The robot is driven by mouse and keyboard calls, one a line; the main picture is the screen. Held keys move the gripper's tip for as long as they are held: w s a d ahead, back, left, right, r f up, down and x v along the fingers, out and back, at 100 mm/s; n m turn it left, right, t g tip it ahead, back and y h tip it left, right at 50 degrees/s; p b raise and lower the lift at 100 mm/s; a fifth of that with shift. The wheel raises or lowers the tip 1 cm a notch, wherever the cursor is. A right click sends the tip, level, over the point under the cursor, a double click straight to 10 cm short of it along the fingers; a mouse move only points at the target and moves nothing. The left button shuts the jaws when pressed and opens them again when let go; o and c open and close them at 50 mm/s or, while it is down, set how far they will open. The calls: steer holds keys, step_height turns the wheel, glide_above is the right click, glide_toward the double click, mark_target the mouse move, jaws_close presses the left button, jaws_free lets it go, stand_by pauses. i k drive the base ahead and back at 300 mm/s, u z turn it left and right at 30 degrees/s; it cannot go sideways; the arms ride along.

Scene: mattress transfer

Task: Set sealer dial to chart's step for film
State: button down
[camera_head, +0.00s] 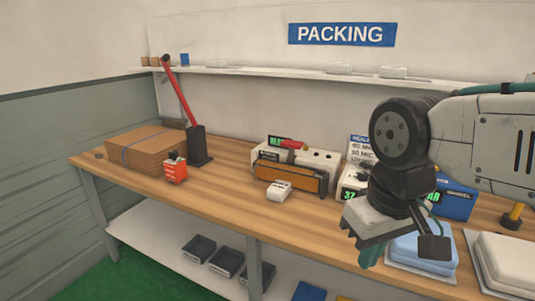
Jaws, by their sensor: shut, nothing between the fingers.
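A white boxy machine (325,160) with an orange front panel, a red handle and a small green display stands at mid-bench; I take it for the sealer, but I cannot make out its dial. A white chart (358,141) with a blue header and lines that seem to read in "MIC" stands to its right, partly hidden by my arm. A white unit (349,181) with a green display stands below the chart, also partly covered. My gripper (370,257) is shut and empty, pointing down over the bench front. I cannot tell which item is the film.
A light blue pad (424,249) and a white pad (510,258) lie at the right. The bench (225,190) is clear at front left.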

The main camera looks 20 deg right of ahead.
mark_target(363, 176)
steer(key=z, duration=0.9)
